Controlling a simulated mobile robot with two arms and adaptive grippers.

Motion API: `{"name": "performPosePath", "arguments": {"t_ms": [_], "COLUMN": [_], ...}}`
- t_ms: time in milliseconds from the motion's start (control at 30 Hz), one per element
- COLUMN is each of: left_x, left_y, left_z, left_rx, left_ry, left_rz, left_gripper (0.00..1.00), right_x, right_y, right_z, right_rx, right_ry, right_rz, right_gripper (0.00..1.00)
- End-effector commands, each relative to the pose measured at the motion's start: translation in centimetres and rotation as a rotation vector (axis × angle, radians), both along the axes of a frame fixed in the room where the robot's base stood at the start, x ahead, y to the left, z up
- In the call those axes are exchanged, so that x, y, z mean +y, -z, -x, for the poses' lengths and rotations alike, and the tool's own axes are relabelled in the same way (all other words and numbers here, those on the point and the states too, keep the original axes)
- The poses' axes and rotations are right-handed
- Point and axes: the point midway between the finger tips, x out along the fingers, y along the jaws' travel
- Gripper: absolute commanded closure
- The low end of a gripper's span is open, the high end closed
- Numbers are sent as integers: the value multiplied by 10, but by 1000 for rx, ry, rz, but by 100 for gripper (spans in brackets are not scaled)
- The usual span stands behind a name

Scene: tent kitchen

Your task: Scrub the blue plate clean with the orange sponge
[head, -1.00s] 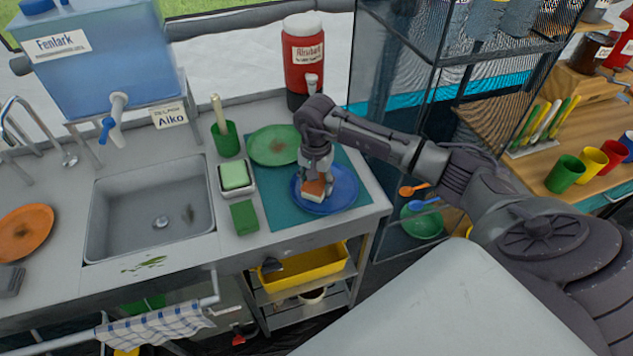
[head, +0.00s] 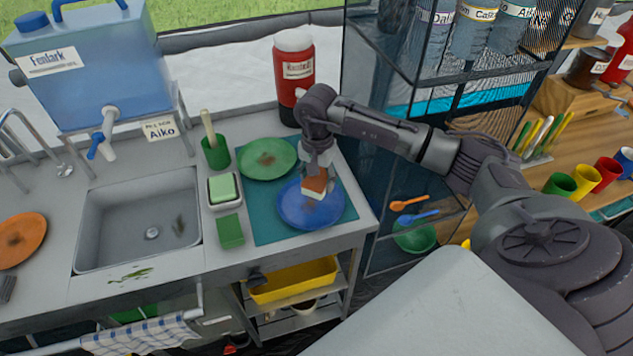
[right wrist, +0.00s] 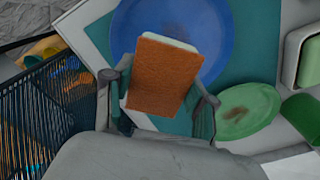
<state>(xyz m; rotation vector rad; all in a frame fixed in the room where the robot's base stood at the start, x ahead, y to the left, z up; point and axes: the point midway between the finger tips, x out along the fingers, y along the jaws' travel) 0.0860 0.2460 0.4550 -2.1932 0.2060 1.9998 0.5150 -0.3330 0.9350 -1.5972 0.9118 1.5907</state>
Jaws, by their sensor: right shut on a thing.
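The blue plate (head: 293,209) lies on the teal mat at the right end of the counter. It also shows in the right wrist view (right wrist: 213,45), where a faint dull smudge marks it. My right gripper (head: 317,172) is shut on the orange sponge (head: 315,185), which has a pale underside and is tilted over the back part of the plate. In the right wrist view the sponge (right wrist: 160,77) sits between the two fingers (right wrist: 163,100) and hides part of the plate. I cannot tell whether it touches the plate. My left gripper is out of view.
A stained green plate (head: 267,158) lies behind the blue one on the teal mat (head: 262,222). A soap dish (head: 223,190), green sponge (head: 230,231) and sink (head: 140,225) are to the left. A red dispenser (head: 294,75) stands behind; a mesh-sided rack (head: 365,150) is right.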

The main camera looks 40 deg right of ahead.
Motion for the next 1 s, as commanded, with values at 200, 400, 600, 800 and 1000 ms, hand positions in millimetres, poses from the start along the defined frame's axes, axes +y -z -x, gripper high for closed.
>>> {"name": "performPosePath", "arguments": {"t_ms": [200,400,600,800,1000], "left_x": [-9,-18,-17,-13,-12], "left_y": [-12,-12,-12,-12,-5], "left_z": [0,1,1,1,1], "left_rx": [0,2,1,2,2], "left_ry": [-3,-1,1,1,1], "left_rz": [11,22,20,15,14], "left_gripper": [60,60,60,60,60], "right_x": [-1,-1,-1,-1,-9], "right_y": [-21,-23,-23,-23,-21], "right_z": [1,1,1,1,3], "right_rx": [-1,0,0,0,-1], "right_ry": [6,8,8,9,131], "right_rz": [1,0,0,0,0], "right_gripper": [72,72,72,72,72]}}
